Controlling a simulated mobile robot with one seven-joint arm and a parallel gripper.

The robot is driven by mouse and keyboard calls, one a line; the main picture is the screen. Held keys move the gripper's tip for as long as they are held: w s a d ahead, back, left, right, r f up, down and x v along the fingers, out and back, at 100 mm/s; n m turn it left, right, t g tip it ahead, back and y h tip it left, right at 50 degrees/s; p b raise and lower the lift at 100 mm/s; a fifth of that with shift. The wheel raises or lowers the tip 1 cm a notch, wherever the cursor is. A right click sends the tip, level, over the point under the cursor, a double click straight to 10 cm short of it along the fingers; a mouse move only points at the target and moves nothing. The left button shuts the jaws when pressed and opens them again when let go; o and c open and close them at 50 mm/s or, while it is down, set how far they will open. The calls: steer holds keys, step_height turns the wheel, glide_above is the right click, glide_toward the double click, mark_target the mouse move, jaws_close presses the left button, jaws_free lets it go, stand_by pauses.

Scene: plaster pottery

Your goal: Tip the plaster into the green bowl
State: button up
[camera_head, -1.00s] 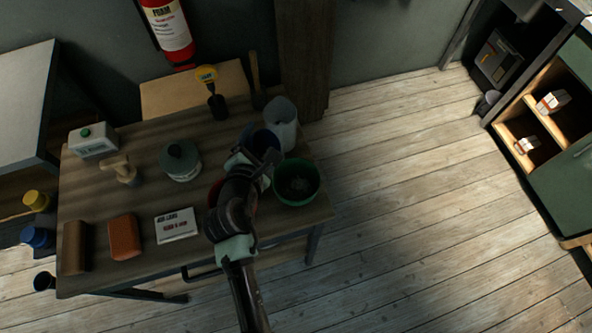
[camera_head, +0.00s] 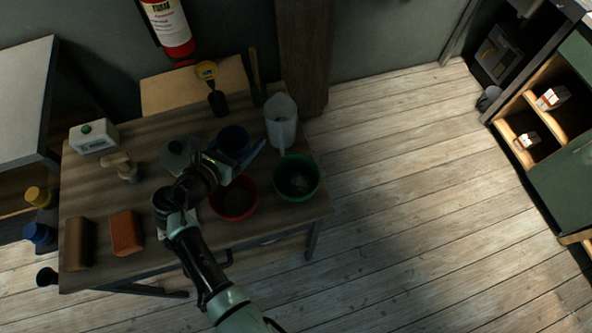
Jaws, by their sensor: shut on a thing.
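The green bowl (camera_head: 297,195) stands at the right front corner of the table, with a dark inside and a pale grey patch in it. My gripper (camera_head: 238,162) is to the left of it, over the table behind the red bowl. It is shut on a dark blue cup (camera_head: 232,138), whose open top shows dark. The grip itself is partly hidden by my wrist, and I cannot tell whether the cup holds plaster or how far it tilts.
A red bowl (camera_head: 234,204) stands left of the green bowl. A lidded jar (camera_head: 176,153) and an orange block (camera_head: 126,232) are on the left. Open floor (camera_head: 430,200) lies to the right.

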mark_target(243, 143)
step_height(243, 143, up, 7)
steer(key=p, duration=0.7)
steer(key=shift+f, duration=0.15)
